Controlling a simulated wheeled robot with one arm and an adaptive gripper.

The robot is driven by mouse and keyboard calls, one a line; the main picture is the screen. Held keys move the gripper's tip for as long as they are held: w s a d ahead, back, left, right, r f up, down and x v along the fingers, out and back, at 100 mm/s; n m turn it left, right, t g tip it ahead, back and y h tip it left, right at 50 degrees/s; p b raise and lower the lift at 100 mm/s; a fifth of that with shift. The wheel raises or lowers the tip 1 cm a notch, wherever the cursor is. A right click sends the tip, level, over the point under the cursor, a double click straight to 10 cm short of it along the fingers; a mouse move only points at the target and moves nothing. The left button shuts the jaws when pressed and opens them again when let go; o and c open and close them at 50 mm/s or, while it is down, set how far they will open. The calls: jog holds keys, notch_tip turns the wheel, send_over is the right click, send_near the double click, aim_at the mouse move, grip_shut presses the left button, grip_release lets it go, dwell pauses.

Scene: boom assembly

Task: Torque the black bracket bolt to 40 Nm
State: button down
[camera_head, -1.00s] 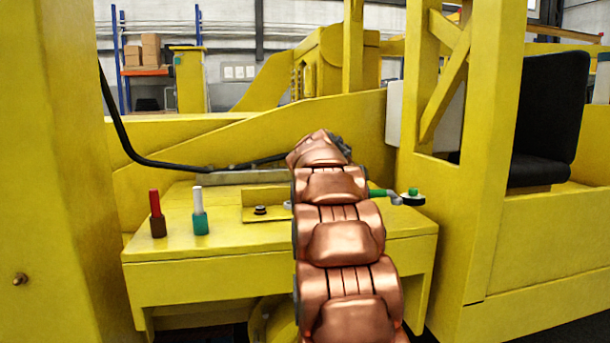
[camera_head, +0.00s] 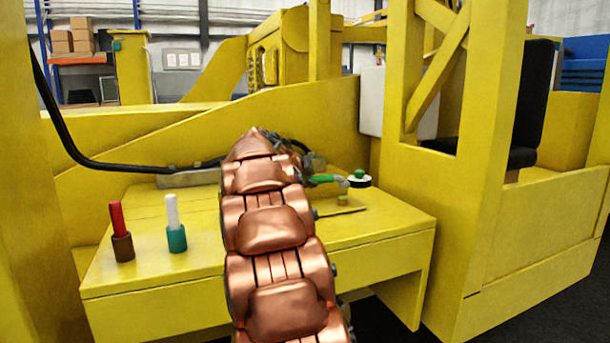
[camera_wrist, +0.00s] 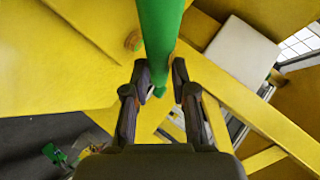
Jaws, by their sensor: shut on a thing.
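My gripper (camera_wrist: 162,88) is shut on a tool with a green handle (camera_wrist: 160,35), which runs up between the fingers in the wrist view. In the head view the green handle (camera_head: 322,178) sticks out right of my arm, with a grey end beside a black-and-white disc with a green knob (camera_head: 359,178). They appear above the right part of the yellow table (camera_head: 390,222); contact cannot be told. My arm hides most of the gripper in the head view. The black bracket bolt cannot be made out in either current view.
A red marker in a brown holder (camera_head: 122,246) and a white marker in a teal holder (camera_head: 176,238) stand on the table's left. A black cable (camera_head: 110,162) runs along the back. Yellow frame posts (camera_head: 470,200) rise at right. The table's front right is clear.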

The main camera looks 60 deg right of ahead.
jog(key=shift+f, duration=1.75)
jog(key=shift+w+d+f+b, duration=0.3)
jog(key=shift+w+b, duration=0.05)
jog(key=shift+b, duration=0.3)
jog(key=shift+f+y+b, duration=0.3)
jog(key=shift+f+b, duration=0.6)
jog(key=shift+b, duration=0.45)
jog(key=shift+s+f+b, duration=0.2)
jog(key=shift+f+b, duration=0.2)
jog(key=shift+f, duration=0.3)
dwell(0.3)
jog(key=shift+a+r+b, duration=0.15)
jog(key=shift+r+b, duration=0.1)
jog(key=shift+b, duration=0.3)
jog(key=shift+s+a+r+m+g+b, duration=0.45)
jog(key=shift+a+m+g+b, duration=0.3)
jog(key=shift+b, duration=0.5)
jog(key=shift+s+r, duration=0.1)
jog(key=shift+a+g+b, duration=0.1)
jog(key=shift+g+b, duration=0.15)
jog(key=shift+b, duration=0.15)
